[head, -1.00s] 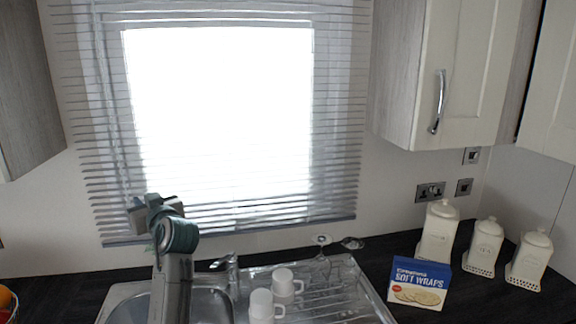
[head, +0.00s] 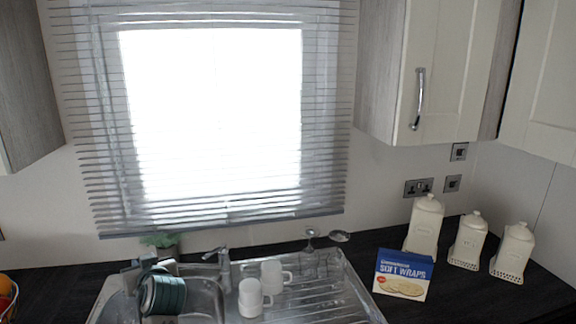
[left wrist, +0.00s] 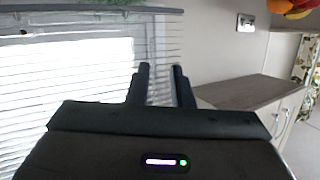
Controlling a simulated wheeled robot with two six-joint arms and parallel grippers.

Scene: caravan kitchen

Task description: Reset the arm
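My left arm shows at the lower left of the head view, over the sink (head: 205,292), with a dark teal band on its wrist. The left gripper (head: 148,266) is small and partly masked by the wrist there. In the left wrist view, the two dark fingers of the left gripper (left wrist: 160,68) stand apart with bright blind behind the gap, and nothing is between them. My right gripper is in neither view.
Two white mugs (head: 251,298) (head: 273,276) stand by the ribbed drainer (head: 345,285), near the tap (head: 223,268). A blue wraps box (head: 403,274) and white canisters (head: 425,226) stand right. Fruit (head: 6,292) sits far left. A blind-covered window (head: 210,110) is behind.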

